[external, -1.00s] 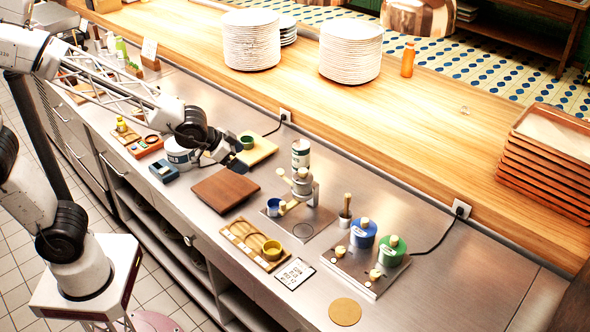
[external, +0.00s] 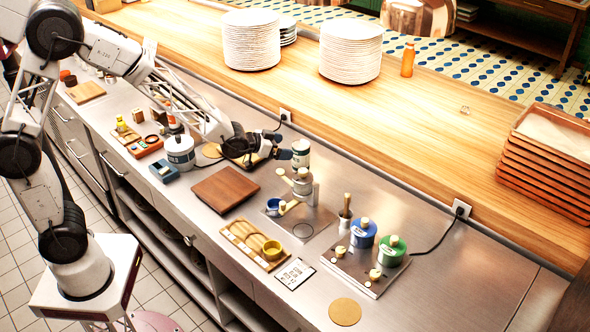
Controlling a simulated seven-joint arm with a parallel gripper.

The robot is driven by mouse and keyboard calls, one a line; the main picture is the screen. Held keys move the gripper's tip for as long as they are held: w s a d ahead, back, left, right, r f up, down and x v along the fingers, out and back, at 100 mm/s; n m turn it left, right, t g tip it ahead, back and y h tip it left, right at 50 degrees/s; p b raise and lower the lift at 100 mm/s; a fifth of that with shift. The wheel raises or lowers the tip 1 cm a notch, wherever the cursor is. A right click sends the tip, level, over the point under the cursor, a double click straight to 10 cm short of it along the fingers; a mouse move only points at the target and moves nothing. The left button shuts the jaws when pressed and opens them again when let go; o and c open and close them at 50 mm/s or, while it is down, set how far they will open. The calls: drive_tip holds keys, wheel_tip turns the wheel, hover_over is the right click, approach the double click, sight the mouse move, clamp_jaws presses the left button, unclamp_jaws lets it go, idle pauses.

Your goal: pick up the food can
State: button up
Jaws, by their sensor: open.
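The food can (external: 301,154), pale with a green-grey band, stands upright behind the grey grinder-like device (external: 301,182) on the steel counter. My gripper (external: 287,154) is just left of the can, lying nearly level and pointing toward it. It is open, and nothing shows between its fingers. Whether a fingertip touches the can is too small to tell.
A brown board (external: 225,188) and a wooden tray with a yellow cup (external: 271,249) lie in front. A white jar (external: 180,152) stands left. Blue (external: 363,232) and green (external: 391,250) canisters stand right. The wooden ledge (external: 440,130) runs behind; the counter's right end is clear.

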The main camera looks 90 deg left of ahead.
sight(301, 148)
drive_tip(key=shift+w, duration=0.1)
drive_tip(key=shift+x, duration=1.2)
drive_tip(key=shift+w, duration=0.1)
drive_tip(key=shift+x, duration=2.45)
drive_tip(key=c, duration=1.3)
drive_tip(key=shift+r, duration=0.1)
